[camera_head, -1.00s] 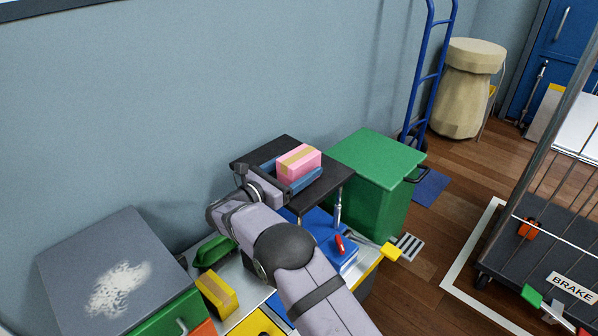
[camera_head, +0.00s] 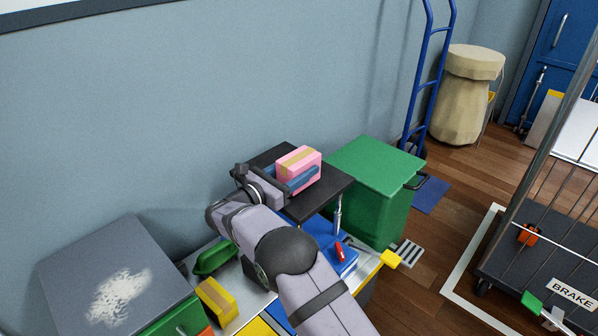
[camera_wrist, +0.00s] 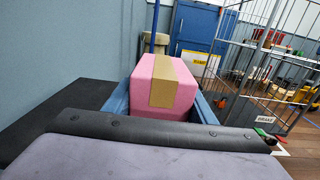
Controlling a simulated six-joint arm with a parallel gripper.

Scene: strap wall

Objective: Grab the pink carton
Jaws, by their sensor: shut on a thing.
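The pink carton (camera_head: 299,164) has a tan tape strip across its top. It is over the small black table (camera_head: 331,187), close to the wall. My gripper (camera_head: 294,171) is shut on the carton, with a blue finger along each side of it. In the wrist view the carton (camera_wrist: 166,88) sits between the two blue fingers (camera_wrist: 203,108). I cannot tell whether the carton's underside touches the tabletop.
A green bin (camera_head: 374,180) stands right of the table. Below are a blue box (camera_head: 335,252), a yellow carton (camera_head: 216,298) and a green tray (camera_head: 213,258). A grey-topped cabinet (camera_head: 85,262) is at the left. A wire cage trolley (camera_head: 540,265) stands far right.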

